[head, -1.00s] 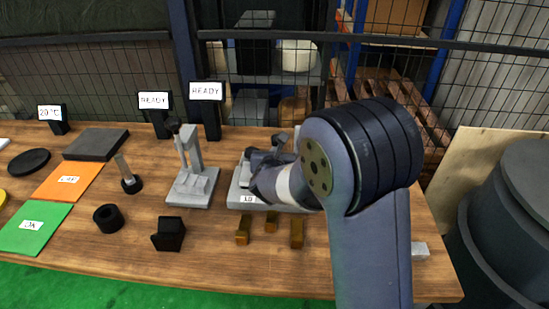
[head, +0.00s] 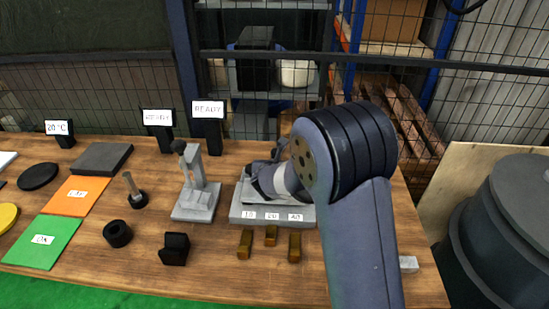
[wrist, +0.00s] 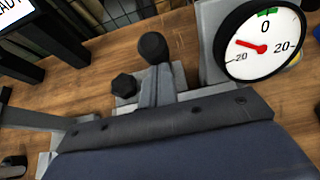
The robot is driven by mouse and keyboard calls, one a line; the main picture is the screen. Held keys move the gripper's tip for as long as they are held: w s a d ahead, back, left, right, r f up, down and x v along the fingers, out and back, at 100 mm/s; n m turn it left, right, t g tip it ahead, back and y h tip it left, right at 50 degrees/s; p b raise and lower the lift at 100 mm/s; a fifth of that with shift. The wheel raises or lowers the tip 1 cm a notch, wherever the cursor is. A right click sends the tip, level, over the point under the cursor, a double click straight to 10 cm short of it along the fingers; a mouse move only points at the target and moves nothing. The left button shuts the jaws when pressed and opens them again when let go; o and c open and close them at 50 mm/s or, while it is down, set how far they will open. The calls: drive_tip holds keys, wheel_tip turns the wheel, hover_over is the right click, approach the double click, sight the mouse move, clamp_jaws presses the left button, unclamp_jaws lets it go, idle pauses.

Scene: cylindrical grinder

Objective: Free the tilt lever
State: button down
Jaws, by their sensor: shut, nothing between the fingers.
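A grey fixture with a long base (head: 238,212) stands on the bench in the head view, its front marked with small number labels. My gripper (head: 262,168) is over this fixture and hides much of its top. In the wrist view a black round knob (wrist: 152,48) stands just beyond my shut gripper (wrist: 164,74). A black hexagonal knob (wrist: 124,85) is just left of the fingers. I cannot tell whether the fingers touch either knob. A round dial (wrist: 265,55) at the upper right has its red needle left of 0, toward 20. The fingers appear empty.
A grey stand (head: 196,190) is left of the fixture. Several brass blocks (head: 271,236) lie in front of it, with a black block (head: 174,248) further left. READY signs (head: 208,110) stand behind. A dark barrel (head: 500,225) is off the bench's right end.

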sight(276, 148)
drive_tip(key=shift+w+r+g+p, duration=0.5)
drive_tip(key=shift+r+p, duration=0.15)
drive_tip(key=shift+p, duration=0.4)
drive_tip(key=shift+w+d+r+p, duration=0.1)
drive_tip(key=shift+w+r+p, duration=0.15)
drive_tip(key=shift+w+p, duration=0.7)
drive_tip(key=shift+w+r+p, duration=0.25)
drive_tip(key=shift+w+p, duration=0.35)
drive_tip(key=shift+w, duration=0.65)
drive_tip(key=shift+w+r+p, duration=0.1)
drive_tip(key=shift+w+p, duration=0.35)
drive_tip(key=shift+w, duration=0.8)
drive_tip(key=shift+w+r, duration=0.15)
